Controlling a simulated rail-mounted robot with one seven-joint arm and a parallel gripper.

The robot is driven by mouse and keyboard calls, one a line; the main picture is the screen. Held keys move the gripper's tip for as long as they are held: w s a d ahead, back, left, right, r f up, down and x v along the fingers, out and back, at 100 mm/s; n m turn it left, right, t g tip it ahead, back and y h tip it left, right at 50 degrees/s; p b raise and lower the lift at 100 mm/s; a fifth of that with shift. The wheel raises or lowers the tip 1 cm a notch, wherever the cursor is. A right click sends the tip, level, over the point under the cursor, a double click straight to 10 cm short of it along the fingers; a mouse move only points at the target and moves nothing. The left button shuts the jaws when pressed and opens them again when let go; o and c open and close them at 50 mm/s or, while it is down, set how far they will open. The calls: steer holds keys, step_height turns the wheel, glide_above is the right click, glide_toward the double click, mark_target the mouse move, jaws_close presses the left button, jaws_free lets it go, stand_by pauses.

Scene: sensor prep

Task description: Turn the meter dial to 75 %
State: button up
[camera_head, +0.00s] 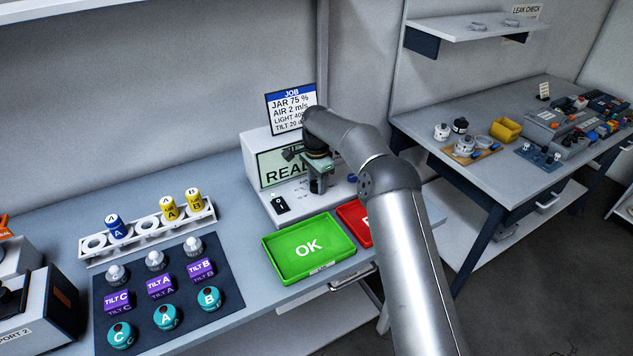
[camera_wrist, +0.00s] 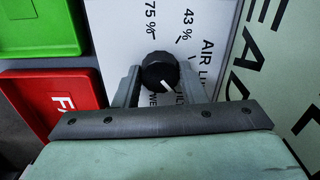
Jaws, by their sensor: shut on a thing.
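The meter is a white box whose display (camera_head: 283,168) is partly hidden behind my gripper in the head view. Its dial (camera_wrist: 160,72) is a round black knob with a white pointer line. In the wrist view that line points to the lower right, away from the printed 75 % label (camera_wrist: 151,18) and 43 % label (camera_wrist: 187,22) above the knob. My gripper (camera_wrist: 159,80) has one finger on each side of the dial and is shut on it. In the head view my gripper (camera_head: 319,178) is over the meter's front panel, hiding the dial.
A green OK tray (camera_head: 285,262) and a red tray (camera_head: 352,212) lie in front of the meter. A white rack (camera_head: 137,246) and a dark mat (camera_head: 103,283) with jars and blocks are at left.

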steer(key=n, duration=0.8)
steer(key=shift+r, duration=0.1)
steer(key=n, duration=0.4)
steer(key=shift+n, duration=0.3)
steer(key=n, duration=0.3)
steer(key=shift+n, duration=0.3)
steer(key=n, duration=0.3)
steer(key=shift+n, duration=0.3)
steer(key=n, duration=0.3)
steer(key=shift+w+n, duration=0.1)
steer(key=shift+n, duration=0.2)
steer(key=n, duration=0.3)
steer(key=shift+n+p, duration=0.3)
steer(key=shift+n, duration=1.6)
